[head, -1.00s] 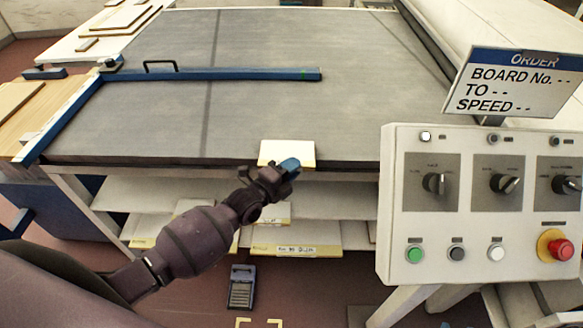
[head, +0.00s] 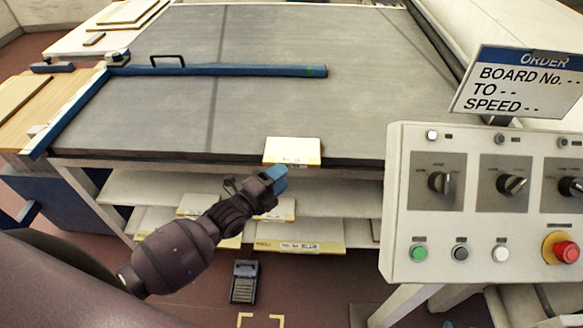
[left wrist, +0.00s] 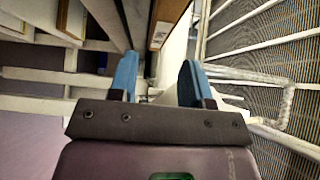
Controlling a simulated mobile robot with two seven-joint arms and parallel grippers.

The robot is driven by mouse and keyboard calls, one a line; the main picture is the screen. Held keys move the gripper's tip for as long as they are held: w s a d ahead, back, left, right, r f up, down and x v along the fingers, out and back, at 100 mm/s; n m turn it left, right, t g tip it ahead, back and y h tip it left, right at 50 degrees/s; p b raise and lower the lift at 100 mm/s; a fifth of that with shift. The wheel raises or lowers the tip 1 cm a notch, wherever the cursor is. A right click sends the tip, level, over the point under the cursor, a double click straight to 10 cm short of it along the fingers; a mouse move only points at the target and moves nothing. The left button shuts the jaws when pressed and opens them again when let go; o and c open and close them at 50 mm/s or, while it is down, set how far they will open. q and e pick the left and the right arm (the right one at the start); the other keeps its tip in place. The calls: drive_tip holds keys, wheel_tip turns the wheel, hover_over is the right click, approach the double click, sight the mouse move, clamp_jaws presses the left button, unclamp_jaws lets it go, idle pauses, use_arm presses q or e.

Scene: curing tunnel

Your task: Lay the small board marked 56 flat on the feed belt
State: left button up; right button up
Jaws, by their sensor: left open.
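A small cream board (head: 292,147) with a yellow front edge lies flat on the grey feed belt (head: 280,100), at the belt's front edge. Marks on its front are too small to read. My left gripper (head: 276,180) is just below and in front of it, with blue fingertips, and looks apart from the board. In the left wrist view its two blue fingers (left wrist: 158,82) stand apart with nothing gripped between them. A wood-coloured edge with a pale label (left wrist: 162,32) shows beyond them; I cannot tell whether it is this board. My right gripper is not in view.
A blue bar (head: 230,71) crosses the belt's left part. Shelves below hold more boards, one with a yellow label strip (head: 298,247). A control panel (head: 480,240) with knobs and a red button stands right, under an order sign (head: 520,85). Most of the belt is clear.

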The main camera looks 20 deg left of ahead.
use_arm(q)
drive_tip(key=s+a+f+n+g+y, duration=0.1)
drive_tip(key=s+a+f+n+y, duration=0.1)
drive_tip(key=s+n, duration=0.5)
drive_tip(key=s+a+f+n+g+y, duration=0.2)
drive_tip(key=s+a+f+n+y, duration=0.1)
drive_tip(key=s+n, duration=0.3)
drive_tip(key=s+a+f+n+g+y, duration=0.1)
drive_tip(key=s+a+f+n+y, duration=0.1)
drive_tip(key=s+n, duration=0.5)
wheel_tip(320, 180, down, 2)
drive_tip(key=shift+s+a+f+n+g+y, duration=0.1)
drive_tip(key=shift+s+a+n+g+y, duration=0.3)
drive_tip(key=shift+n, duration=0.6)
